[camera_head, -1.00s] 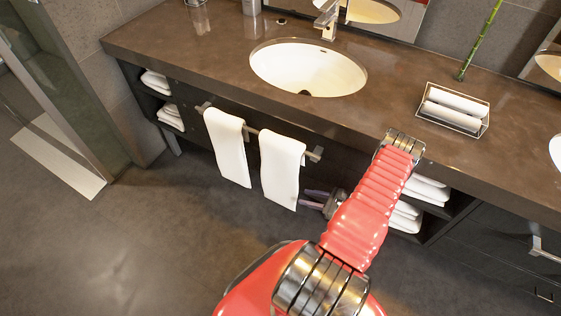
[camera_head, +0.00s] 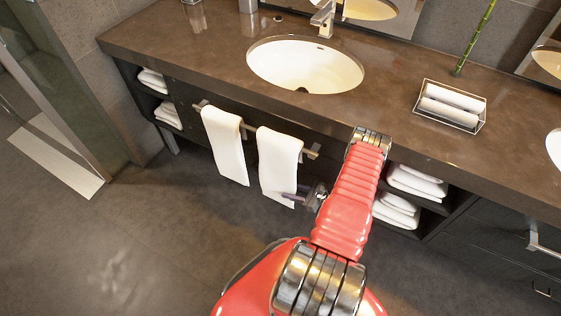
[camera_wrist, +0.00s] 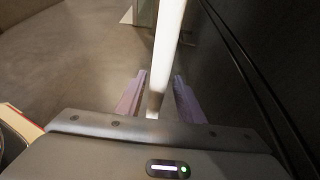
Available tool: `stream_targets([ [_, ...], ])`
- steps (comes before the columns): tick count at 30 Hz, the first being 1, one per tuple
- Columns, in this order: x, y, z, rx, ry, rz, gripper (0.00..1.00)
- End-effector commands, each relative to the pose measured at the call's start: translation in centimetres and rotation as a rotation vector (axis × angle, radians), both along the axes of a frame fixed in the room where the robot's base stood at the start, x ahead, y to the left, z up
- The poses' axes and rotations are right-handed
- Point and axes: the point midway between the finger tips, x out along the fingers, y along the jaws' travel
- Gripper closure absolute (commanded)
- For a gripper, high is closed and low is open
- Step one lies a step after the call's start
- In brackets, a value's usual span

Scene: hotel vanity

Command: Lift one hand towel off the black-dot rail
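Two white hand towels hang side by side over a metal rail (camera_head: 249,126) below the counter front. The left towel (camera_head: 223,145) hangs apart from the right towel (camera_head: 277,155). My gripper (camera_head: 290,196) is at the lower right part of the right towel. In the wrist view, the towel (camera_wrist: 166,45) appears edge-on as a narrow white strip between the two fingers of my gripper (camera_wrist: 160,76). The fingers are open, with gaps showing on both sides of the strip. I cannot make out a black dot on the rail.
The brown counter (camera_head: 200,48) with a sink (camera_head: 305,65) overhangs the rail. Folded towels (camera_head: 416,182) lie on shelves at the right, close behind my arm. More folded towels (camera_head: 153,80) are on shelves at the left. The floor (camera_head: 130,230) in front is clear.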

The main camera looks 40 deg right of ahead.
Motion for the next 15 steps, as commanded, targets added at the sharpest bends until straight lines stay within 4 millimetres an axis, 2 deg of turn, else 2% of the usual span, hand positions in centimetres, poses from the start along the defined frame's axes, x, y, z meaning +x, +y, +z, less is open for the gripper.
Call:
stream_targets([
  [15, 0.87, 0.38, -0.56, 0.001, 0.0, -0.001, 0.66],
])
